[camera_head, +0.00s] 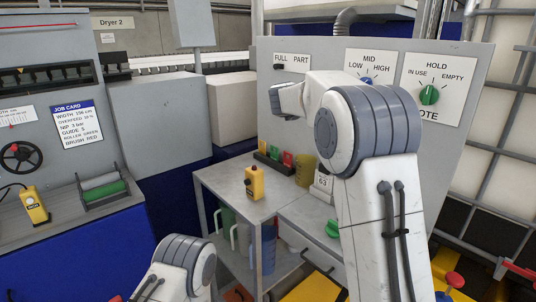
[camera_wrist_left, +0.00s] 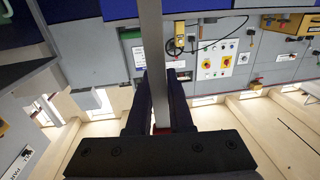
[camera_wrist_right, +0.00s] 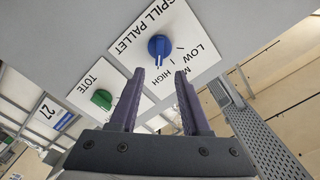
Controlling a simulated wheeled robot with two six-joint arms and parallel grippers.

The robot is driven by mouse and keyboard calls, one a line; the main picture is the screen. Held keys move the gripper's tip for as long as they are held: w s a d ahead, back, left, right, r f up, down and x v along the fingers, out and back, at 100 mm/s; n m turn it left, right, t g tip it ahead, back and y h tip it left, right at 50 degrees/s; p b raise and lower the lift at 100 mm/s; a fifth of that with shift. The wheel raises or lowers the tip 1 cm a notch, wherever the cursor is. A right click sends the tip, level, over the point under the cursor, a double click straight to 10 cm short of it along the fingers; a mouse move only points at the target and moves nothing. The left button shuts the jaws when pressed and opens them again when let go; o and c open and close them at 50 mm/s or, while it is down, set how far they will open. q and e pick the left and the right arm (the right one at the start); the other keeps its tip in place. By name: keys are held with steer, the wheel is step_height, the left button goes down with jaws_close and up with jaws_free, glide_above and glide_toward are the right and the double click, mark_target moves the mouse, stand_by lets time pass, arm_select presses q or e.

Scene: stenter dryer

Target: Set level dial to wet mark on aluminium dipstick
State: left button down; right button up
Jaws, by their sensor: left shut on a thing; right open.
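The aluminium dipstick (camera_wrist_left: 153,50) is a long flat pale grey strip, held between the fingers of my left gripper (camera_wrist_left: 160,75). I cannot make out a wet mark on it. The blue level dial (camera_wrist_right: 159,46) is on a white plate lettered SPILL PALLET, LOW and HIGH, tilted in the right wrist view. Its white pointer seems to face the HIGH side; the exact mark is unclear. My right gripper (camera_wrist_right: 160,73) is open and empty, its fingertips in front of the dial. In the head view the dial (camera_head: 366,80) shows beyond my right arm; both grippers' fingers are hidden or out of frame.
A green TOTE dial (camera_head: 429,95) and a black FULL/PART knob (camera_head: 278,67) flank the blue dial on the grey panel (camera_head: 320,50). Below stands a grey table (camera_head: 225,185) with a yellow box (camera_head: 254,182) and a yellow canister (camera_head: 306,170).

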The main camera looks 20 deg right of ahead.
steer(key=shift+v, duration=1.5)
steer(key=shift+w, duration=0.1)
